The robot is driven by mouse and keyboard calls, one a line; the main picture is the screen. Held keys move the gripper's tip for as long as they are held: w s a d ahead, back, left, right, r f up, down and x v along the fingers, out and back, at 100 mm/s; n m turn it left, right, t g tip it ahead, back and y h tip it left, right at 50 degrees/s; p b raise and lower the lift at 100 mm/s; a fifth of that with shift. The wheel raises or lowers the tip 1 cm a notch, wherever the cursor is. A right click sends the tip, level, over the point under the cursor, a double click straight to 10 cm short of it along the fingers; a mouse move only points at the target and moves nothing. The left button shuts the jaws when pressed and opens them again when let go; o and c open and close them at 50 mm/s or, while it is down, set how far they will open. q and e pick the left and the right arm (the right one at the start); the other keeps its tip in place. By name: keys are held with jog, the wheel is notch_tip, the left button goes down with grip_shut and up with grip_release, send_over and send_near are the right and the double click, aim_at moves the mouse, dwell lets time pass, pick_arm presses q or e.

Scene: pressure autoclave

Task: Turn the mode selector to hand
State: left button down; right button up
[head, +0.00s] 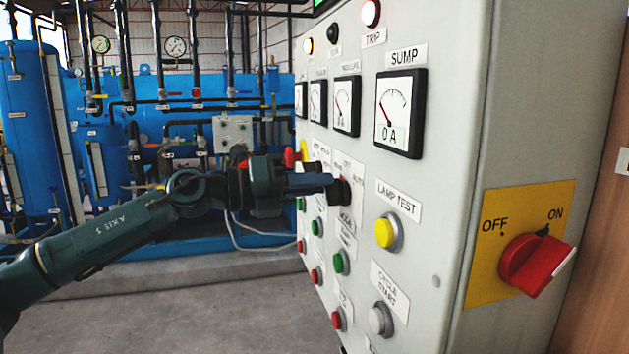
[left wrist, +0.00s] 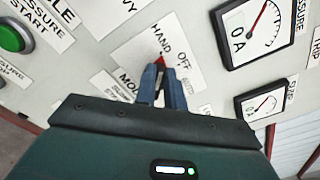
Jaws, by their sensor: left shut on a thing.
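The mode selector is a black knob (head: 342,191) on the grey panel front, above a MODE label. My left gripper (head: 330,183) reaches it from the left and is shut on it. In the left wrist view the gripper's fingers (left wrist: 161,84) hide most of the knob. Its red pointer tip (left wrist: 163,60) shows just past the fingers, near the lower end of the word HAND and left of OFF. The AUTO mark is farther right and partly hidden. My right gripper is not in view.
A yellow lamp test button (head: 386,233), a green button (head: 341,262) and a cycle start button (head: 380,320) sit close by on the panel. A red OFF/ON switch (head: 534,264) sticks out on the side face. Meters (head: 401,112) are above. Blue tanks stand behind.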

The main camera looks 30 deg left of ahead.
pick_arm(q)
jog(key=shift+f+n, duration=0.1)
jog(key=shift+n, duration=0.4)
jog(key=c, duration=1.5)
grip_release()
